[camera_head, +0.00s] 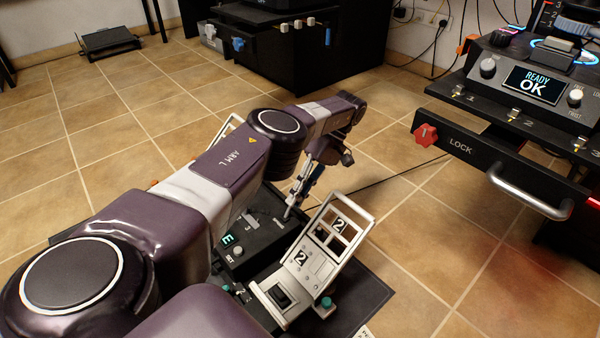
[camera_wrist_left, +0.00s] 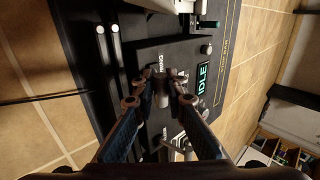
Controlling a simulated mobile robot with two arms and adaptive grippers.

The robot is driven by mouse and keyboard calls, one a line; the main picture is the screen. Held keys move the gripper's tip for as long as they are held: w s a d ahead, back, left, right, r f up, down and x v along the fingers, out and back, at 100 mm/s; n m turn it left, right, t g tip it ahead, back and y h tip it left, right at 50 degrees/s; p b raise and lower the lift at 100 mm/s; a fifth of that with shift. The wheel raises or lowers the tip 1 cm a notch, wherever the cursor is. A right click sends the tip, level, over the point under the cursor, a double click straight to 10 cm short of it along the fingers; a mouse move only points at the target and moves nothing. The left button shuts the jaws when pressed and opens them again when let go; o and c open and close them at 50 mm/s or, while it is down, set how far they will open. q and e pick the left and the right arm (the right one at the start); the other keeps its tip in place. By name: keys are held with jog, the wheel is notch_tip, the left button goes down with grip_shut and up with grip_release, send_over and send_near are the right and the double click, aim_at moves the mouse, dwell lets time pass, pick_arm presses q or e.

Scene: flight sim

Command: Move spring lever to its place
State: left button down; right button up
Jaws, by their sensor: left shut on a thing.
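My left gripper (camera_head: 288,211) points down at a black control box (camera_head: 268,236) on the floor mat. In the left wrist view, its two fingers (camera_wrist_left: 160,101) are closed on a small grey metal lever (camera_wrist_left: 161,88) that stands on the panel of this box. I take this to be the spring lever. Its base is partly hidden between the fingers, and the head view barely shows it. The box's small display reads IDLE in the left wrist view (camera_wrist_left: 203,80). My right gripper is in neither view.
A silver panel marked 2 (camera_head: 318,255) stands tilted close to the right of the box. A larger console (camera_head: 520,90) with a READY OK screen and a LOCK drawer (camera_head: 465,146) is at right. Black equipment (camera_head: 270,45) stands behind.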

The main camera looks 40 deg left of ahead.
pick_arm(q)
jog(key=shift+s+f+b, duration=0.15)
jog(key=shift+b, duration=0.15)
jog(key=shift+g, duration=0.3)
jog(key=c, duration=2)
grip_release()
jog(key=shift+o, duration=0.2)
jog(key=shift+w, duration=0.2)
jog(key=shift+w+r, duration=0.15)
jog(key=shift+r, duration=0.75)
jog(key=shift+s+r, duration=0.15)
jog(key=shift+r, duration=1.95)
jog(key=shift+s+r, duration=0.1)
jog(key=shift+r, duration=1.95)
